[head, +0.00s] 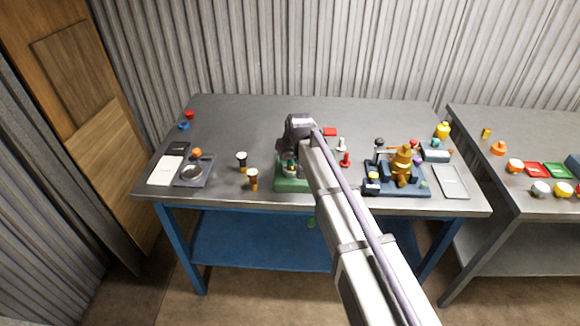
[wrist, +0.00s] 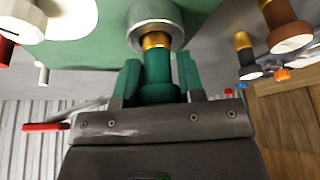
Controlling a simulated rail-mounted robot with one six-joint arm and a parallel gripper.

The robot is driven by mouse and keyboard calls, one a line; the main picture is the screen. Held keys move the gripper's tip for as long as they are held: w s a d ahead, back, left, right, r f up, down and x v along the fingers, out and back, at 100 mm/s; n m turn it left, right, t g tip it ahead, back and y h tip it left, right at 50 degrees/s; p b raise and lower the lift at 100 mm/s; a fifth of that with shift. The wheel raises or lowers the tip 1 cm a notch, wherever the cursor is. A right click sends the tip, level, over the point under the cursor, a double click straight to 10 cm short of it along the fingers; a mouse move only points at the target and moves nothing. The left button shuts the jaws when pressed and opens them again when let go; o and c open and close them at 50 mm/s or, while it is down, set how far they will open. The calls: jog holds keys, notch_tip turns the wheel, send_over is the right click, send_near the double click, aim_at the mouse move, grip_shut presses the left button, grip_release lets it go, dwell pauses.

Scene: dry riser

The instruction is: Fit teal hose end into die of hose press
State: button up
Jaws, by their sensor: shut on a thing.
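The hose press is a green block (head: 292,186) near the table's front edge, mostly under my arm. In the wrist view its green face (wrist: 215,18) carries a silver ring-shaped die (wrist: 136,32). My gripper (wrist: 158,72) is shut on the teal hose end (wrist: 157,66), with one finger on each side. The hose end's brass collar (wrist: 155,41) points at the die and overlaps its opening. I cannot tell how deep the tip sits. In the head view my gripper (head: 290,166) is over the press, and the hose end is too small to make out.
Two amber-and-dark cylinders (head: 252,180) stand left of the press. A red-handled part (head: 346,160) is close on the right. A dark blue fixture with an orange body (head: 402,166) and a grey tray (head: 451,182) stand further right.

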jog(key=shift+r, duration=0.15)
jog(key=shift+f, duration=0.2)
jog(key=o, duration=1)
jog(key=p+v, duration=1.1)
jog(key=v, duration=0.1)
jog(key=shift+r, duration=0.2)
jog(key=s+d+m+g+h, duration=0.1)
jog(key=s+d+m+g, duration=0.1)
jog(key=s+d, duration=0.7)
jog(key=s+d+f+m+g+h, duration=0.1)
jog(key=s+d+m+g, duration=0.1)
jog(key=s+d, duration=0.8)
jog(key=s+m, duration=0.1)
jog(key=s, duration=0.4)
jog(key=shift+d+f, duration=0.25)
